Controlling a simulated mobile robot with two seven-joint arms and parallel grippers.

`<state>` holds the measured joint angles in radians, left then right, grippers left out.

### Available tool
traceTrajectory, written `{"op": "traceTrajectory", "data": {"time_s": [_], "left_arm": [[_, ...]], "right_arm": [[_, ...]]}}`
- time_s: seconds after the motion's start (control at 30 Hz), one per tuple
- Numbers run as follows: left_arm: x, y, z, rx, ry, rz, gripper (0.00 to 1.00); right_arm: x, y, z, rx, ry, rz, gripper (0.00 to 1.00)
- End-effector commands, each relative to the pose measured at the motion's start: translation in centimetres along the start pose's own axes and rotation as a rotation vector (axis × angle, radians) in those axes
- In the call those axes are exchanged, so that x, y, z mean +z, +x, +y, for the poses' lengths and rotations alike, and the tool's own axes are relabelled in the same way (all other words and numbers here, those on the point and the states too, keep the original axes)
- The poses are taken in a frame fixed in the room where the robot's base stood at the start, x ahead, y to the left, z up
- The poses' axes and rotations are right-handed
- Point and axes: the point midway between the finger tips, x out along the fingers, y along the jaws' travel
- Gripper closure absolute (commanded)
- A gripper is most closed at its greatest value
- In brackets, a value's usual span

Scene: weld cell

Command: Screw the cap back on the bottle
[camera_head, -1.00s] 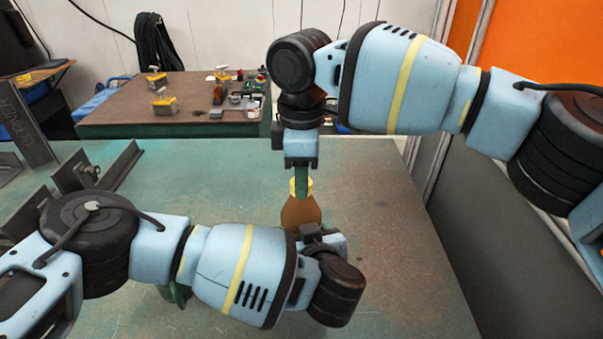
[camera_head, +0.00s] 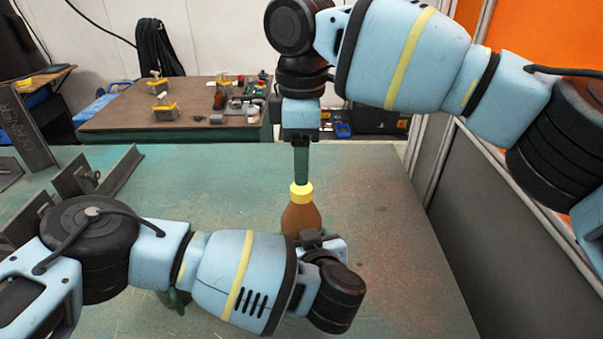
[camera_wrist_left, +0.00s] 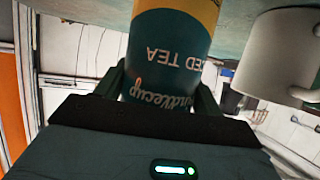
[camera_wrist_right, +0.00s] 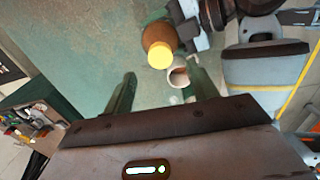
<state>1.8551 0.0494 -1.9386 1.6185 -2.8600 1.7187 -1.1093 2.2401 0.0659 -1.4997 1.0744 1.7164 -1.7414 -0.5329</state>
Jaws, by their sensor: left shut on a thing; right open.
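The brown bottle (camera_head: 301,219) stands upright on the green table, and its teal "ICED TEA" label (camera_wrist_left: 172,55) fills the left wrist view. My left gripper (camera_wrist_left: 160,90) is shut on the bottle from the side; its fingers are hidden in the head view. The yellow cap (camera_head: 301,193) sits on top of the bottle neck and shows as a disc in the right wrist view (camera_wrist_right: 161,55). How tight it is cannot be told. My right gripper (camera_head: 301,182) points straight down just over the cap. Its fingers are apart and empty in the right wrist view (camera_wrist_right: 161,82).
A white mug (camera_wrist_left: 280,52) stands close to the bottle; it also shows in the right wrist view (camera_wrist_right: 178,74). Dark steel angle pieces (camera_head: 95,178) lie at the left of the table (camera_head: 390,230). A second bench (camera_head: 150,118) with tools stands behind. The table's right side is clear.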

Motion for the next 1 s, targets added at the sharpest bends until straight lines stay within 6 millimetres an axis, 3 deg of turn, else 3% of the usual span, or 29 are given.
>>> {"op": "traceTrajectory", "data": {"time_s": [0.1,0.33,0.77,0.8,1.0], "left_arm": [[0.0,0.0,0.0,0.001,0.0,0.001,0.96],[0.0,0.0,0.0,0.001,0.0,0.001,0.96],[0.0,0.0,0.0,0.001,-0.001,0.001,0.96],[0.0,0.0,0.0,0.001,-0.001,0.001,0.31],[0.0,0.0,0.0,0.0,0.0,0.0,0.07]], "right_arm": [[-0.1,-2.5,0.0,0.002,0.0,0.002,0.42],[-0.1,-5.7,0.0,0.001,-0.001,0.001,0.42],[0.0,-6.7,0.0,-0.001,0.0,0.0,0.42],[0.0,-6.7,0.0,-0.001,0.0,0.0,0.42],[0.0,-6.7,0.0,-0.001,-0.001,0.0,0.42]]}}
